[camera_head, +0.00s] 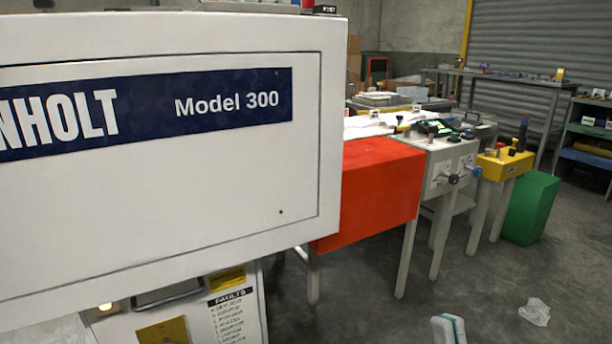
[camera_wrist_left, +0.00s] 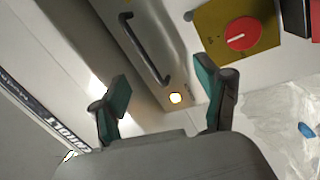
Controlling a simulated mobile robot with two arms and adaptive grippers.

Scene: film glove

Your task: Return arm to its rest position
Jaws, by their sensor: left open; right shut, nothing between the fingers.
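My right gripper (camera_head: 448,329) shows only in part at the bottom edge of the head view, as a pale tip with teal edging. It is shut with nothing seen in it, above the grey floor. My left gripper (camera_wrist_left: 163,95) is open and empty in the left wrist view, its two teal-padded fingers well apart. Beyond its fingers is a pale machine front with a black handle (camera_wrist_left: 146,48), a lit lamp (camera_wrist_left: 175,98) and a red knob (camera_wrist_left: 241,33) on a yellow plate. The left gripper is not seen in the head view.
A large white machine cover (camera_head: 170,190) marked "Model 300" fills the left. A red box (camera_head: 372,190) and workbench stand beyond it, with a green bin (camera_head: 530,207) farther right. Clear crumpled film (camera_head: 535,311) lies on the open floor. Crumpled clear film (camera_wrist_left: 278,120) also shows beside the left gripper.

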